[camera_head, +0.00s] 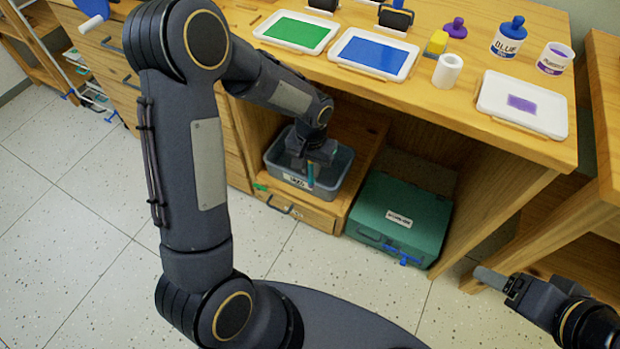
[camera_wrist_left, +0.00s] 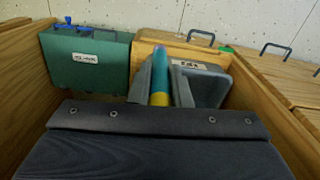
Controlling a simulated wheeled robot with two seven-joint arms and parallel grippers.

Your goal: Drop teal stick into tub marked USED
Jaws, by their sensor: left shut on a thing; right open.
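The teal stick (camera_head: 310,175) is upright in my left gripper (camera_head: 312,160), over the grey tub (camera_head: 344,172) on the low wooden shelf. The tub has a small white front label, too small to read surely. In the left wrist view, the stick (camera_wrist_left: 160,70) shows teal with a yellow part and sits between the two grey fingers (camera_wrist_left: 160,92). The tub (camera_wrist_left: 207,86) is right behind them. I cannot tell whether the stick's lower end is below the rim. My right gripper (camera_head: 494,281) is open at the lower right, away from the tub.
A green case (camera_head: 400,213) stands right of the tub under the table. The wooden table top (camera_head: 420,93) above carries green, blue and purple paint trays, rollers and paint pots. Drawers flank the left; the tiled floor in front is clear.

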